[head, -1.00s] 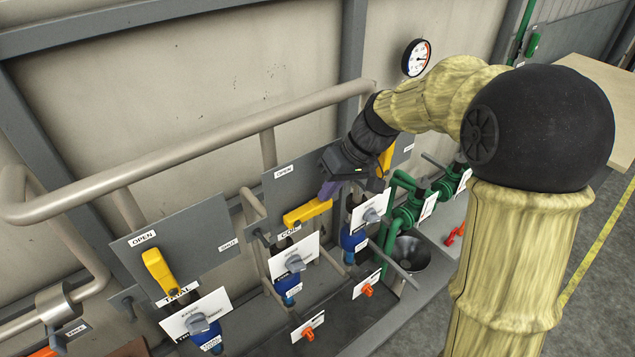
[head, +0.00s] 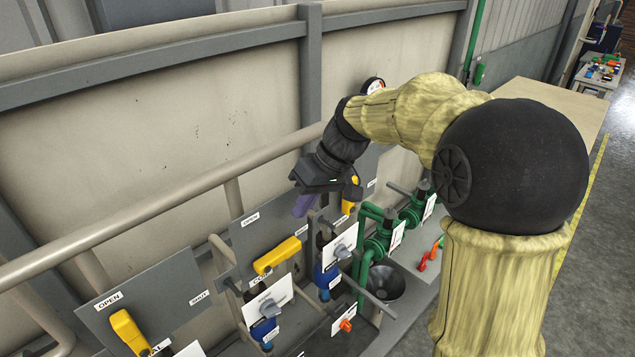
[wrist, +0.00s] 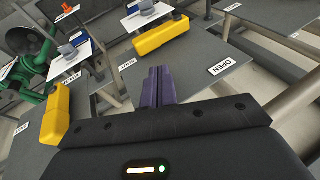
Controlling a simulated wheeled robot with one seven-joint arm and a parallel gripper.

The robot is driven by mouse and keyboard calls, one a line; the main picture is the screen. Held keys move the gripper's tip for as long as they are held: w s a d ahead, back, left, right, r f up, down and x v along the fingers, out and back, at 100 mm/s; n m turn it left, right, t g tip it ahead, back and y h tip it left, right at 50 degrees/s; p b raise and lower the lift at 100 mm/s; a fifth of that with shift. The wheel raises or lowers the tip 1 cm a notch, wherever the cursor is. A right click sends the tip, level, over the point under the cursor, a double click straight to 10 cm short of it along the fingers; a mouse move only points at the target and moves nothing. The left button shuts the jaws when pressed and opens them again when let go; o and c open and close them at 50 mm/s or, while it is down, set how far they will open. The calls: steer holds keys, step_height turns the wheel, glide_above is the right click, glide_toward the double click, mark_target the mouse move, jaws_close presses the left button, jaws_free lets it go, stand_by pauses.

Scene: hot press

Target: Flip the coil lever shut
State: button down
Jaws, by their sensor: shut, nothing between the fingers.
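The coil lever (head: 277,256) is a yellow handle on a grey plate, above a partly hidden COIL label. It lies slanted across the plate, with its free end at the right beside the SHUT label, away from the OPEN label (head: 250,220). It also shows in the wrist view (wrist: 160,36), where its end is by the SHUT label (wrist: 127,63). My gripper (head: 303,206) is above the lever's right end, with a gap between them. Its purple fingers (wrist: 157,76) are together and empty, over the grey plate in the wrist view.
A second yellow lever (head: 129,331) is at the lower left, and another (head: 350,196) is close right of my gripper. White cards with grey handles (head: 268,304) stand in front. A beige pipe rail (head: 170,200) runs behind. Green valves (head: 380,240) are at the right.

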steer(key=b+v, duration=0.1)
steer(key=v, duration=0.5)
steer(key=shift+r, duration=0.1)
steer(key=s+d+f+m+t+h, duration=0.1)
steer(key=s+d+f+m, duration=0.1)
steer(key=s+d+f, duration=0.2)
steer(key=s+d+f+m+h, duration=0.2)
steer(key=s+d+f, duration=0.2)
steer(key=f, duration=0.5)
steer(key=s+d+f+m+t+h, duration=0.1)
steer(key=s+d+f+m+h, duration=0.1)
steer(key=s+d+f, duration=0.2)
step_height(320, 180, down, 4)
steer(key=shift+s+d+r+m+t, duration=0.2)
steer(key=shift+s+m+t, duration=0.15)
steer(key=shift+s, duration=0.55)
steer(key=shift+a, duration=0.1)
